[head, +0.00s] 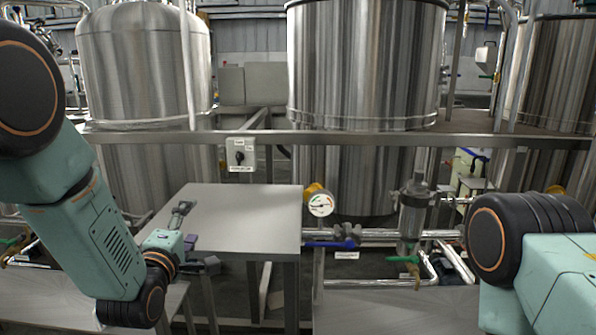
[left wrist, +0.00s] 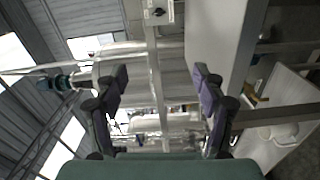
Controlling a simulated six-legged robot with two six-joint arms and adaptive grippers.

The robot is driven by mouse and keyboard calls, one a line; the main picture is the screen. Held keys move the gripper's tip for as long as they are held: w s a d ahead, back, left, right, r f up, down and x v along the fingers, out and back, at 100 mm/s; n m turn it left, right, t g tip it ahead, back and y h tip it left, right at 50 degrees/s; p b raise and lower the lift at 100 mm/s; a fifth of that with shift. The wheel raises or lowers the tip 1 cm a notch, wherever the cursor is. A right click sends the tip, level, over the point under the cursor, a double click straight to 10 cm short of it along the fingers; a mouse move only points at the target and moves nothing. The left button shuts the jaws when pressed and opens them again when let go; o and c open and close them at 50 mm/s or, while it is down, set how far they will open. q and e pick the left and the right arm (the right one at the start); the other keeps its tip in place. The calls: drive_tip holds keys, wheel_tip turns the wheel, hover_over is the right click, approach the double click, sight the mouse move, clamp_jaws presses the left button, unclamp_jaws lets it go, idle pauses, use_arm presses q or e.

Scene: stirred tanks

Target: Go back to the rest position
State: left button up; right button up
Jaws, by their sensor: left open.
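My left gripper (head: 197,238) is at the left in the head view, by the front left edge of a grey table. Its dark fingers with purple pads are spread apart. In the left wrist view the open left gripper (left wrist: 162,82) has nothing between its fingers. My right arm shows at the lower right of the head view, but its gripper is out of view.
The grey table (head: 240,215) has a bare top. A rail carries a rotary switch box (head: 240,155). Right of the table are a pressure gauge (head: 320,205), a blue-handled valve (head: 330,244) and pipes. Large steel tanks (head: 365,70) stand behind.

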use_arm(q)
drive_tip(key=s+f+m+g, duration=0.55)
drive_tip(key=s+f, duration=0.25)
drive_tip(key=f, duration=0.3)
drive_tip(key=s+f+m+g, duration=0.4)
drive_tip(key=s+f+m, duration=0.35)
drive_tip(key=f, duration=0.45)
drive_tip(key=s+f+m+g, duration=0.1)
drive_tip(key=s+f+g, duration=0.3)
drive_tip(key=s, duration=1)
drive_tip(key=s+f+m+g, duration=0.2)
drive_tip(key=s+f+g, duration=0.2)
drive_tip(key=s, duration=1.1)
wheel_tip(320, 180, down, 3)
drive_tip(key=shift+r+y, duration=0.15)
drive_tip(key=shift+y, duration=0.15)
